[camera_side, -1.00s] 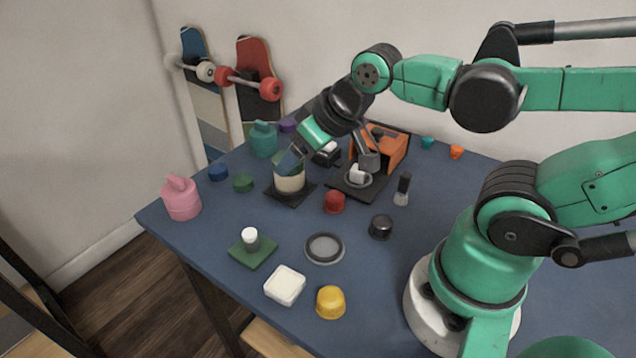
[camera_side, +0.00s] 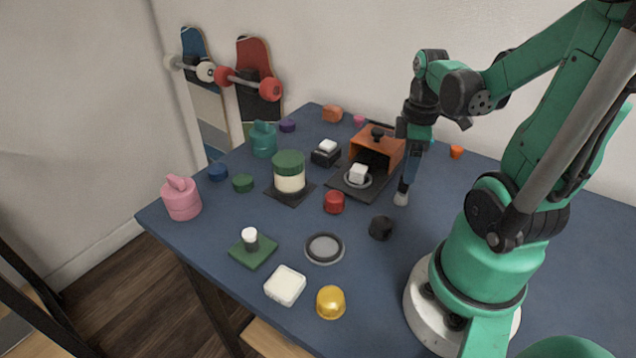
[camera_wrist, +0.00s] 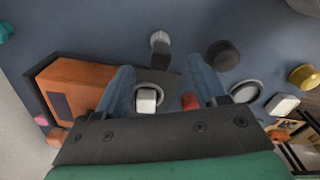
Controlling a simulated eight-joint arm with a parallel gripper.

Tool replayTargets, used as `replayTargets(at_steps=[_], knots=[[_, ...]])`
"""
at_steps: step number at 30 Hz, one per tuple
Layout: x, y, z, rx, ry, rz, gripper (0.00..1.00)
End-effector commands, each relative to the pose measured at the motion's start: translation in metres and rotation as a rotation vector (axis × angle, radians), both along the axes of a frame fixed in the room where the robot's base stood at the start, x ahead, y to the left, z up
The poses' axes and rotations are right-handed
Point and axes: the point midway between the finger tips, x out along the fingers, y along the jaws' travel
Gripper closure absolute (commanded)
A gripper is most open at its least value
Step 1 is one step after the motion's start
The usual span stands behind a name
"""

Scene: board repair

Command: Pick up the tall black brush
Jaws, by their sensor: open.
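The tall black brush (camera_side: 401,197) stands upright on the blue table, its pale grey lower end visible in the side view and its dark upper part mostly hidden by my gripper. In the wrist view the brush (camera_wrist: 160,48) shows between and just past the fingertips. My gripper (camera_side: 410,174) points down over the brush. In the wrist view my gripper (camera_wrist: 160,72) is open, with one blue finger on each side of the brush's dark top. I cannot tell whether either finger touches it.
An orange box (camera_side: 372,147) on a dark mat stands close left of my gripper, with a white cube (camera_side: 358,173) in front. A red cap (camera_side: 334,202) and a black knob (camera_side: 381,228) are nearby. The table to the right of the brush is clear.

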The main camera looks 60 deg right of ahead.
Motion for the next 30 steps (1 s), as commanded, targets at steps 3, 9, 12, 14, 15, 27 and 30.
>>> replayTargets(at_steps=[3,9,12,14,15,27,30], knots=[[0.001,0.000,-0.011,-0.001,-0.002,0.000,0.36],[0.001,0.000,-0.031,-0.002,-0.002,-0.001,0.36],[0.001,0.000,-0.039,-0.002,-0.002,-0.001,0.36],[0.001,0.000,-0.043,-0.002,-0.002,-0.001,0.36],[0.001,0.000,-0.045,-0.002,-0.003,-0.001,0.36],[0.000,0.001,-0.049,-0.003,-0.003,-0.001,0.36],[0.000,0.001,-0.049,-0.003,-0.003,-0.001,0.56]])
